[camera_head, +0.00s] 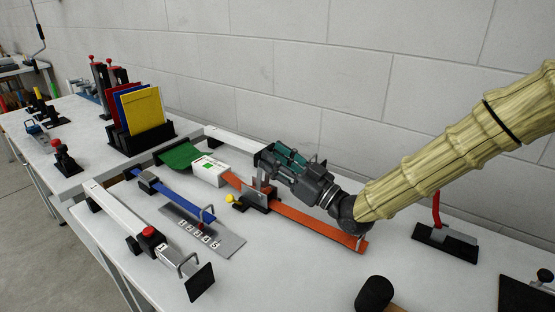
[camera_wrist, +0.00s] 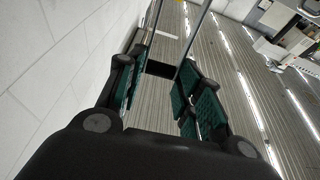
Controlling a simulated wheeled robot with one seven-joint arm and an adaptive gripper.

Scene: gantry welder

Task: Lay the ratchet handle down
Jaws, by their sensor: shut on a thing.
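The ratchet (camera_head: 254,203) sits in the middle of the white table on an orange strap (camera_head: 312,224). Its handle stands raised, with grey metal uprights below my gripper (camera_head: 268,160). In the wrist view, the handle's dark crossbar (camera_wrist: 160,68) and two thin grey rods show between the green finger pads of my gripper (camera_wrist: 157,82). My gripper is shut on the handle, above the ratchet base.
A grey numbered plate (camera_head: 222,238) with a hasp, a blue strap (camera_head: 176,198) and a red-button fixture (camera_head: 148,232) stand nearer. A red lever (camera_head: 437,208) stands right. A wall runs behind.

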